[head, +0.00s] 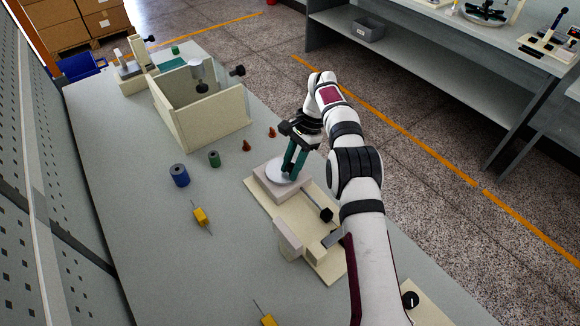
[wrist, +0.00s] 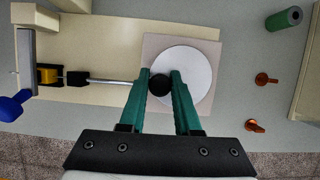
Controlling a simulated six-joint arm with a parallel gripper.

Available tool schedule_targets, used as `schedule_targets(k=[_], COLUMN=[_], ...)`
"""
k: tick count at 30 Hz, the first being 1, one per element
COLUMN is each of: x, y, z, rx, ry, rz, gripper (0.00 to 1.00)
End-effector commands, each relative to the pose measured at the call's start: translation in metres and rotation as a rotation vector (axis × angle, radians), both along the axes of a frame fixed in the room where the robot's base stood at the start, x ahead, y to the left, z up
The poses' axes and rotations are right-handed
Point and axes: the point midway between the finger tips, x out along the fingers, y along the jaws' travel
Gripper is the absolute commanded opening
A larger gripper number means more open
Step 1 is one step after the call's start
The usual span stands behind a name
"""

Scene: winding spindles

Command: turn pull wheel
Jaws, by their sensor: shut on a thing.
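The pull wheel is a white disc (head: 272,172) on a square pale block at the far end of a cream base board (head: 268,208). In the wrist view the white disc (wrist: 193,72) fills the block's middle, with a black round knob (wrist: 159,85) off its centre to the left. My gripper (head: 289,172) comes down over the disc. In the wrist view the green fingers of my gripper (wrist: 160,76) are closed on the black knob, one on each side. A metal rod (wrist: 110,81) runs left from near the knob to black and yellow parts.
A blue cylinder (head: 179,175), a green cylinder (head: 214,158) and small brown pegs (head: 246,146) stand left of the board. Yellow parts with wire leads (head: 201,217) lie nearer. An open cream box (head: 205,118) stands behind. The bench's left middle is mostly clear.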

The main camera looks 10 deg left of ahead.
Motion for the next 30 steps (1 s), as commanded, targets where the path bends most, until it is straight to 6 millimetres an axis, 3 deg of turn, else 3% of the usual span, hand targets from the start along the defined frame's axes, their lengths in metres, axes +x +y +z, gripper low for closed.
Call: schedule_targets(k=[18, 19, 23, 30], x=[0.0005, 0.0005, 0.0006, 0.0008], y=[-0.0003, -0.0003, -0.0004, -0.0005], z=[-0.0005, -0.0005, -0.0004, -0.0003], rx=[-0.001, -0.001, 0.000, 0.000], ry=[0.002, 0.002, 0.002, 0.000], rz=[0.037, 0.037, 0.036, 0.036], gripper=[0.00, 0.37, 0.60, 0.61])
